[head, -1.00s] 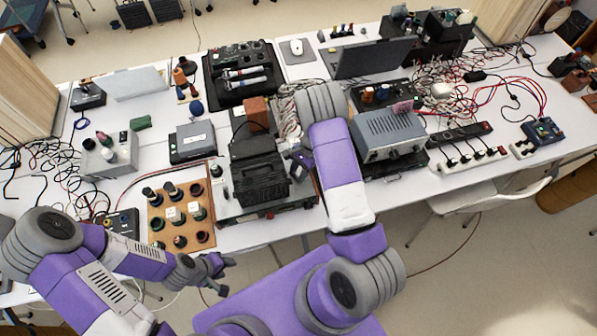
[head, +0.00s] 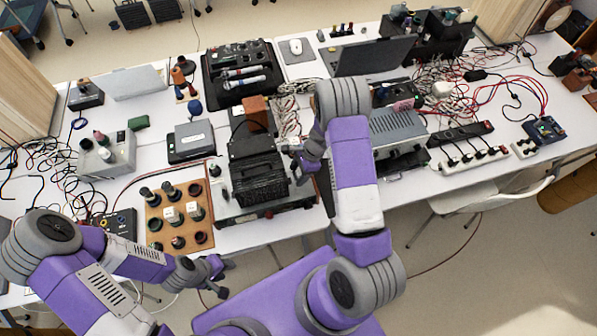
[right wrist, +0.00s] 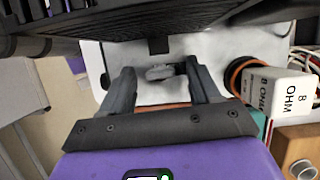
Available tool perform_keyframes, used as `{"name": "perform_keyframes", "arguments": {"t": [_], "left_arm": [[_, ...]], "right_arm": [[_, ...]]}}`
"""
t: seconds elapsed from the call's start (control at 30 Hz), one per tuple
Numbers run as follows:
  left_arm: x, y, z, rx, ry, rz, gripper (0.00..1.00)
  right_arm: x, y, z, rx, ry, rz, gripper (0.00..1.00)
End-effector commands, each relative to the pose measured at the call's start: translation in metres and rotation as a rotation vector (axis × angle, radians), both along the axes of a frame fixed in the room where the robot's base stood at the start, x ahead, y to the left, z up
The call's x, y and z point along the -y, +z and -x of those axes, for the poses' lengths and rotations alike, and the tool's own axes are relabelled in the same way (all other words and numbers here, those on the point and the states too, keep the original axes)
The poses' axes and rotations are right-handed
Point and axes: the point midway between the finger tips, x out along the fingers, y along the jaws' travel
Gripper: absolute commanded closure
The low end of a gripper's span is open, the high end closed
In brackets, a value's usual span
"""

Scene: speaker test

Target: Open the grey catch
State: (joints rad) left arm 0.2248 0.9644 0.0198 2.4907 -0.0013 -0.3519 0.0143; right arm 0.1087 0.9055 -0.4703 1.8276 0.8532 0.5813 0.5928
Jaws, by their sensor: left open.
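The grey catch (right wrist: 160,72) appears to be the small rounded grey piece in the right wrist view, just below a dark tab on a pale surface. My right gripper (right wrist: 159,82) is open, with one finger on each side of this piece and a visible gap on the left. In the head view my right gripper (head: 304,161) is at the right side of the black ribbed case (head: 260,180); the catch cannot be made out there. My left gripper (head: 222,277) is open and empty in front of the table edge, low in the view.
A grey metal instrument (head: 398,130) is right of my right arm. Loose cables (head: 290,118) lie behind.

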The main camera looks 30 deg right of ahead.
Motion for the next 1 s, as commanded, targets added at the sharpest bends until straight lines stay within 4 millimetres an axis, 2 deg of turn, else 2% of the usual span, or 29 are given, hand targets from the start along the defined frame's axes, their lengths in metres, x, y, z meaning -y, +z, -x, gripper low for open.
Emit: {"name": "perform_keyframes", "arguments": {"t": [0.27,0.7,1.0], "left_arm": [[0.0,0.0,0.0,0.0,0.0,0.0,0.57],[0.0,0.006,0.0,0.0,0.0,0.0,0.57],[0.0,0.006,0.0,0.0,0.0,0.0,0.57]], "right_arm": [[0.002,0.004,0.0,0.001,0.001,0.001,0.38],[0.026,0.064,0.004,0.002,0.001,0.001,0.38],[0.029,0.07,0.006,-0.001,0.0,0.0,0.38]]}}
